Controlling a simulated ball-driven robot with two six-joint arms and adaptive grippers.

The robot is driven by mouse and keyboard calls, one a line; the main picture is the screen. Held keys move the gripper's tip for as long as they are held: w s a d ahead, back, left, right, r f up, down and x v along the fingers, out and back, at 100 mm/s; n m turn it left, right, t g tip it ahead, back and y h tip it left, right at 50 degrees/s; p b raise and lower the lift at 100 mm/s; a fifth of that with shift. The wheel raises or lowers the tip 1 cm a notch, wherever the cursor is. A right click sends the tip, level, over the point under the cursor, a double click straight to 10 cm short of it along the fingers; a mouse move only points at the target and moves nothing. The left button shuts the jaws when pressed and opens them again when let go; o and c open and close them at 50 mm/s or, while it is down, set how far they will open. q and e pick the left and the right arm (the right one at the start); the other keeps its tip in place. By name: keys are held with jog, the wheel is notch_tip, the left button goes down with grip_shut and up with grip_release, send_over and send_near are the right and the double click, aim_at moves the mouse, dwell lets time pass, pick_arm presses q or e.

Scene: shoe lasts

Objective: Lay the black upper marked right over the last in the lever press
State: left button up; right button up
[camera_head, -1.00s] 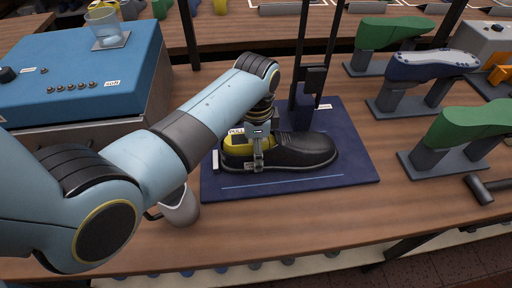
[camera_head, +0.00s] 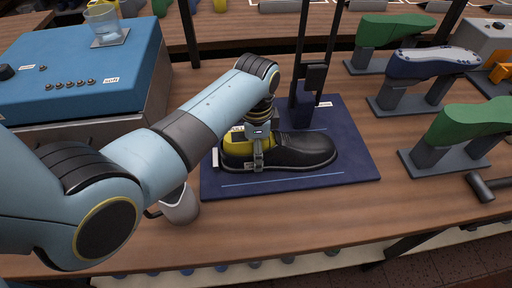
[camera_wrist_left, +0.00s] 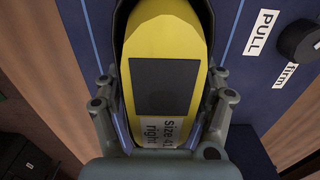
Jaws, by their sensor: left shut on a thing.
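The black upper (camera_head: 300,150) sits around the yellow last (camera_head: 232,141) on the lever press's dark blue base (camera_head: 345,165), its toe pointing right. In the left wrist view the yellow last (camera_wrist_left: 178,40) fills the upper's opening, with a dark rectangle on top and a label with "right" at its near end. The upper's black rim (camera_wrist_left: 118,30) runs along both sides. My left gripper (camera_head: 258,158) is over the heel half, its fingers on both sides of the upper and shut on it. The gripper hides part of the heel. My right gripper is not in view.
The press's dark upright (camera_head: 303,110) stands just behind the shoe. A blue box (camera_head: 80,75) with a glass is at left, a grey-white jug (camera_head: 180,207) in front. Green and blue lasts on stands (camera_head: 425,65) and a hammer (camera_head: 485,187) are at right.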

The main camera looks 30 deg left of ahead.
pick_arm(q)
jog(key=shift+f, duration=0.1)
jog(key=o, duration=1.3)
notch_tip(320, 180, up, 12)
dwell(0.3)
